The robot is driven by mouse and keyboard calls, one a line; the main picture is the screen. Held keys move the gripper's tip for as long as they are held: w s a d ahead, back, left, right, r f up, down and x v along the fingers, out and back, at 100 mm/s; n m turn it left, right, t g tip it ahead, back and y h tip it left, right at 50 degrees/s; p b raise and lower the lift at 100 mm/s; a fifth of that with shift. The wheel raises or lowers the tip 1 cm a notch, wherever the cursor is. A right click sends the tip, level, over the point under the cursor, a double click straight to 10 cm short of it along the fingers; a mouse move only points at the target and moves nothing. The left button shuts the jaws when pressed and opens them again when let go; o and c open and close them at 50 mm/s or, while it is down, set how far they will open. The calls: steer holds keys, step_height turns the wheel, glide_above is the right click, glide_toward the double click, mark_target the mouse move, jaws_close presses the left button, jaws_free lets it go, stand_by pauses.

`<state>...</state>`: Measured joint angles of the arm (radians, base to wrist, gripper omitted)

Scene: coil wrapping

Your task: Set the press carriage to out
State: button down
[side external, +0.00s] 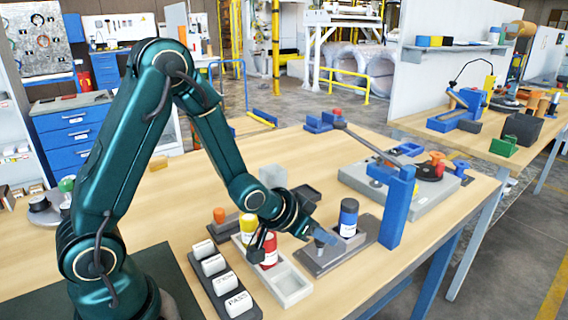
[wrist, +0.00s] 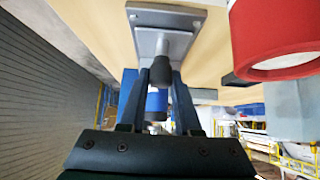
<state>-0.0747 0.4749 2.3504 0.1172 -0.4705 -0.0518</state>
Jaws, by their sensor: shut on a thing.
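The press carriage (side external: 322,261) is a flat grey plate at the foot of the blue press post (side external: 397,207), with a dark upright knob near its front end. A white jar with a blue and black top (side external: 348,217) stands towards its far end. My gripper (side external: 320,238) is low over the near end, shut on the knob. In the wrist view, the two fingers of my gripper (wrist: 161,77) stand on either side of the grey-black knob (wrist: 164,50) on its light plate (wrist: 178,20). Part of the knob is hidden by the fingers in the side view.
A pale tray (side external: 290,284) with red and yellow jars lies just left of my gripper; the red jar (wrist: 275,38) looms in the wrist view. A dark rack of white labelled blocks (side external: 224,283) lies further left. A grey turntable unit (side external: 408,190) stands behind the post.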

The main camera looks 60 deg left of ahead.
steer(key=shift+s, duration=1.3)
steer(key=c, duration=0.6)
jaws_free()
